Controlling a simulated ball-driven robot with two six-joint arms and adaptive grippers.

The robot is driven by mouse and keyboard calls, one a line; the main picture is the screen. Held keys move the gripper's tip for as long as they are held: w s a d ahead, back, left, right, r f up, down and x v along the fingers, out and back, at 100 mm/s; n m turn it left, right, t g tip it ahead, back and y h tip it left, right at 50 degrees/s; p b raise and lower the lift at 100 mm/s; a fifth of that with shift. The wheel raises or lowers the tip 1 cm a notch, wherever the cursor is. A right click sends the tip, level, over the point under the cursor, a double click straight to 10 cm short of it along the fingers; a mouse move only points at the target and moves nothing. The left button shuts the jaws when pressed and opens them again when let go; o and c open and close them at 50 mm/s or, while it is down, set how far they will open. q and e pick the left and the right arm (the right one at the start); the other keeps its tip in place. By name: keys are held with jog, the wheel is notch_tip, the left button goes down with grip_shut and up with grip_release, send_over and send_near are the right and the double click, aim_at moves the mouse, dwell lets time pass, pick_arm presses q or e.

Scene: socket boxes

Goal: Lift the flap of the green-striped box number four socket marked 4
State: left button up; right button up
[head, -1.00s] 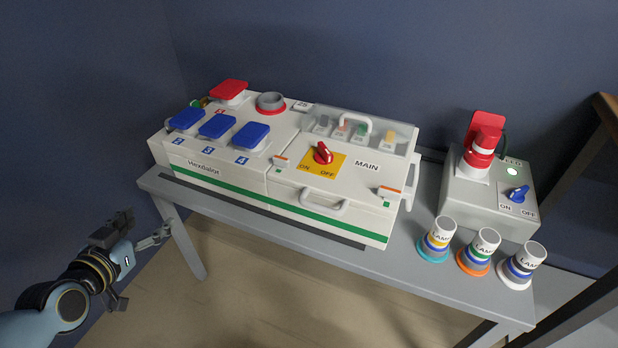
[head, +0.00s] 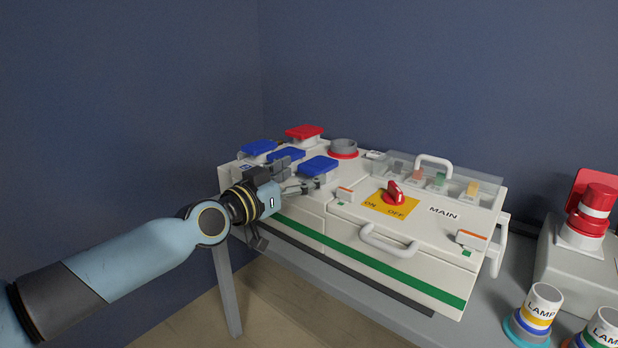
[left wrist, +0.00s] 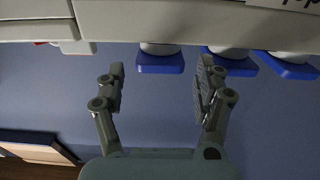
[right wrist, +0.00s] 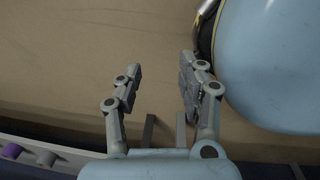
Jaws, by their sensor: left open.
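The green-striped box (head: 349,232) is white and stands on a grey table. Socket 4 has a blue flap (head: 319,166), the rightmost of the three blue flaps, and it looks shut; its number is hidden in the head view. In the left wrist view this flap (left wrist: 160,64) lies between the two fingertips, beyond them, with no contact visible. My left gripper (head: 299,175) is open and empty, at the box's front left edge, just left of the flap. My right gripper (right wrist: 160,85) shows only in the right wrist view, open and empty above the floor.
Two other blue flaps (head: 287,154) (head: 258,147) and a red flap (head: 304,132) sit close by. A red switch (head: 395,193), a front handle (head: 388,241) and a clear cover (head: 445,184) lie to the right. Lamps (head: 535,311) and a grey box (head: 563,258) stand further right.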

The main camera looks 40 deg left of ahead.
aim_at(317, 166)
pick_arm(q)
jog(key=shift+w+d, duration=0.1)
jog(key=shift+w, duration=1.3)
grip_shut()
